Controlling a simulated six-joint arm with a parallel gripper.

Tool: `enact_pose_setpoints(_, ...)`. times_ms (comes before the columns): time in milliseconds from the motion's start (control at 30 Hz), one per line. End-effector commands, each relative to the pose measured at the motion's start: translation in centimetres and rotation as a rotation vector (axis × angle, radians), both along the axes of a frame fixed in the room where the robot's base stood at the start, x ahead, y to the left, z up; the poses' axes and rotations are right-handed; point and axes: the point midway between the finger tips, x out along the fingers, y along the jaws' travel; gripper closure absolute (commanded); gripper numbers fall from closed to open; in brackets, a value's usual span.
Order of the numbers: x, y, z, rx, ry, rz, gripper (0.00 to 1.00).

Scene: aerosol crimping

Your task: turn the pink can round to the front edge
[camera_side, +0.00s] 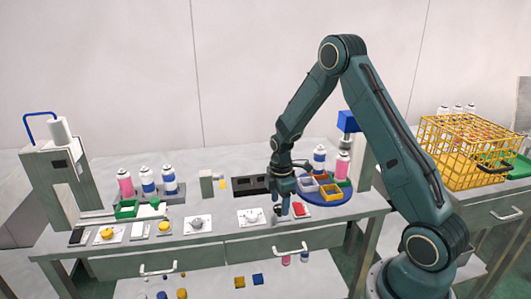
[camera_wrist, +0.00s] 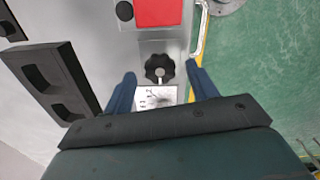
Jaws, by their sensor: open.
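The pink can (camera_side: 342,165) stands upright at the back right of a round blue turntable (camera_side: 327,200), with its white top up. My gripper (camera_side: 281,207) is low over the bench, left of the turntable. In the wrist view my gripper (camera_wrist: 161,76) is open, with a black lobed knob (camera_wrist: 159,67) between its fingertips. I cannot tell whether the fingers touch the knob. The pink can does not show in the wrist view.
A blue-banded can (camera_side: 319,158) and small coloured bins (camera_side: 331,191) share the turntable. A red pad (camera_wrist: 158,12) lies beyond the knob. A black slotted block (camera_wrist: 50,78) stands left. Another pink can (camera_side: 125,183) stands far left.

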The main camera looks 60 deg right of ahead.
Motion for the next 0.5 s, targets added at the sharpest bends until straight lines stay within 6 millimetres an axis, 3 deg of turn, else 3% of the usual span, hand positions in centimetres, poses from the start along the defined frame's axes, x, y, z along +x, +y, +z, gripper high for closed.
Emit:
enact_pose_setpoints(433,0.00,0.00,-0.81,-0.001,-0.001,0.000,0.42)
enact_pose_setpoints(500,0.00,0.00,-0.81,-0.001,-0.001,0.000,0.54)
